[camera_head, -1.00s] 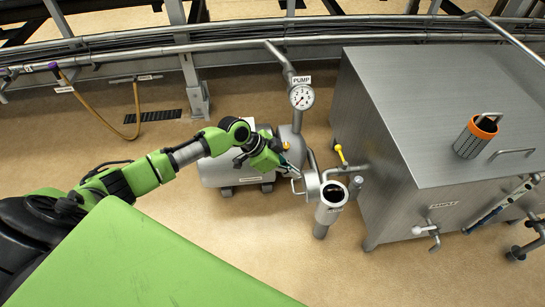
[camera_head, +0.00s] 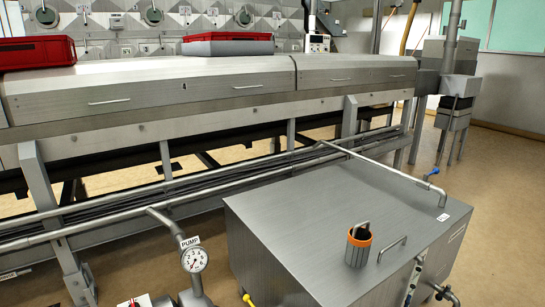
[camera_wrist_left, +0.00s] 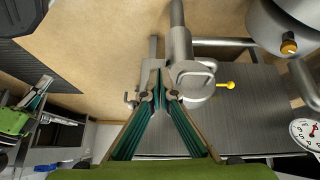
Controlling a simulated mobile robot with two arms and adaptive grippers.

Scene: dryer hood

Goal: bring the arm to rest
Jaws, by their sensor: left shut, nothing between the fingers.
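My left gripper (camera_wrist_left: 161,92) shows in the left wrist view with its teal-lined fingers converging, shut and empty. Neither gripper is in the head view.
A steel tank (camera_head: 310,210) carries a dark cylinder with an orange rim (camera_head: 359,247). The pump gauge (camera_head: 194,260) stands left of it. A long steel hood (camera_head: 200,90) with red crates (camera_head: 36,51) spans the back. A yellow-handled valve (camera_wrist_left: 228,86) is near the pot.

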